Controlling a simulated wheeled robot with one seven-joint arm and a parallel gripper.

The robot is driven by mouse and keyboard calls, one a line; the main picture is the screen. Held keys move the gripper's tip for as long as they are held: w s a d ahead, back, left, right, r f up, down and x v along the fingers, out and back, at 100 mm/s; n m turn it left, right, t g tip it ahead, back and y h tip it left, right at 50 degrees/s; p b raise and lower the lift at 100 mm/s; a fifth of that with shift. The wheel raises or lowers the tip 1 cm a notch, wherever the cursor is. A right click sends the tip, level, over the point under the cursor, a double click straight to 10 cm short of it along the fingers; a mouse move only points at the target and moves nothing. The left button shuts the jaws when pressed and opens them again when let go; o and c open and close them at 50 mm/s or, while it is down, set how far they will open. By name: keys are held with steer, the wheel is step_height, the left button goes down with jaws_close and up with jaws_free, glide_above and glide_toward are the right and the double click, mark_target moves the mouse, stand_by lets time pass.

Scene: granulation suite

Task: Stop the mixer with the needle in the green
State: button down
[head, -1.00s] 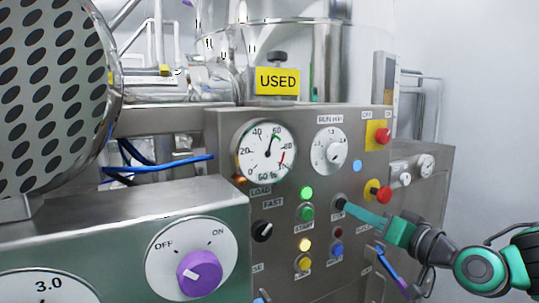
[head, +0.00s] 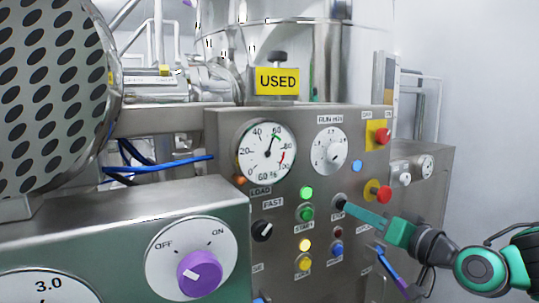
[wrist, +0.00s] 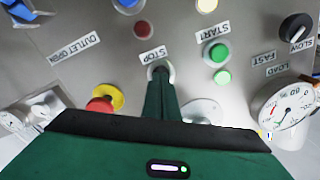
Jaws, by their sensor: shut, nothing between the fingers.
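The STOP button (head: 340,200) is a dark knob on the steel panel, right of the green lamp. My gripper (head: 350,208) is shut and empty, its fingertips at the button. In the wrist view my gripper (wrist: 160,78) covers most of the STOP button (wrist: 160,69); I cannot tell whether it is pressed in.
The green lamp (head: 306,192) is lit above the green START button (head: 307,214). An amber lamp (head: 305,245) glows below. A red emergency button (head: 383,194) on a yellow base is close to my gripper's right. The FAST/SLOW knob (head: 262,231) is at the left.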

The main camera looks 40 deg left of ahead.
steer(key=shift+x, duration=0.8)
steer(key=v, duration=0.7)
stand_by(0.8)
stand_by(0.6)
